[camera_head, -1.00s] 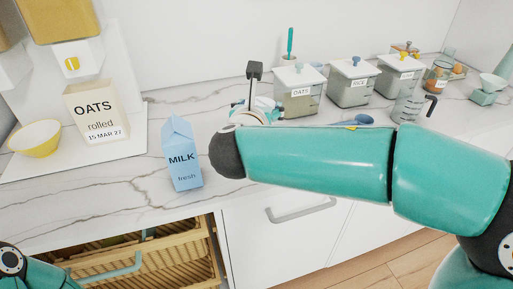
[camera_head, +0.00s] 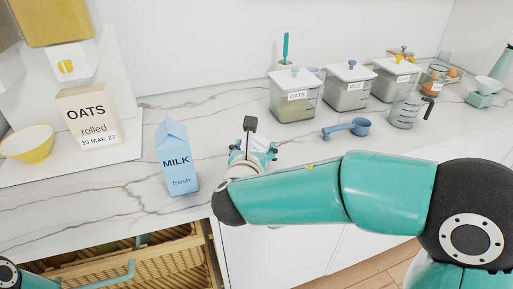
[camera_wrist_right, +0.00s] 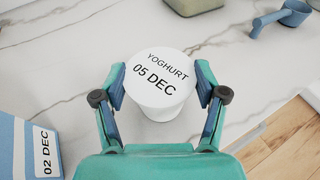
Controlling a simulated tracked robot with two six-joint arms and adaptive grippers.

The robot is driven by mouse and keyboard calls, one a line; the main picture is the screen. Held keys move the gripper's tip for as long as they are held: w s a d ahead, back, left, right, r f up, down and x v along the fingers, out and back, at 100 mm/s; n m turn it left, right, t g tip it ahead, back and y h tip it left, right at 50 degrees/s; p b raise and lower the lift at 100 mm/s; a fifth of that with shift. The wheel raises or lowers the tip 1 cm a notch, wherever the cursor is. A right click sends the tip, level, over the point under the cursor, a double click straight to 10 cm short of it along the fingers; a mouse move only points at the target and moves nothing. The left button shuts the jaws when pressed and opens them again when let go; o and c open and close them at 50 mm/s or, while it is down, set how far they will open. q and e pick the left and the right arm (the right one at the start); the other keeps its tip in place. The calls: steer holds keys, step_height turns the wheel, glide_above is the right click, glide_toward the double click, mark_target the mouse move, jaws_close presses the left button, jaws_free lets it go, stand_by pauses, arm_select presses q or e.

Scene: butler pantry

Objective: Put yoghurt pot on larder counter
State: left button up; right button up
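The yoghurt pot (camera_wrist_right: 160,103) is white with a lid reading "YOGHURT 05 DEC". In the right wrist view it sits upright between the fingers of my right gripper (camera_wrist_right: 161,82). Whether the pot's base touches the counter is unclear. In the head view my right gripper (camera_head: 254,147) is over the front part of the marble larder counter (camera_head: 205,120), right of the milk, and the pot is largely hidden by the gripper.
A blue milk carton (camera_head: 177,160) stands close to the left. An oats packet (camera_head: 88,118) and yellow bowl (camera_head: 28,143) are further left. Lidded jars (camera_head: 294,98), a blue scoop (camera_head: 346,128) and a jug (camera_head: 406,112) stand right. Below is an open wicker drawer (camera_head: 165,262).

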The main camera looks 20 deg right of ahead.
steer(key=o, duration=0.3)
steer(key=shift+o, duration=0.2)
steer(key=shift+a, duration=0.1)
steer(key=v, duration=1.2)
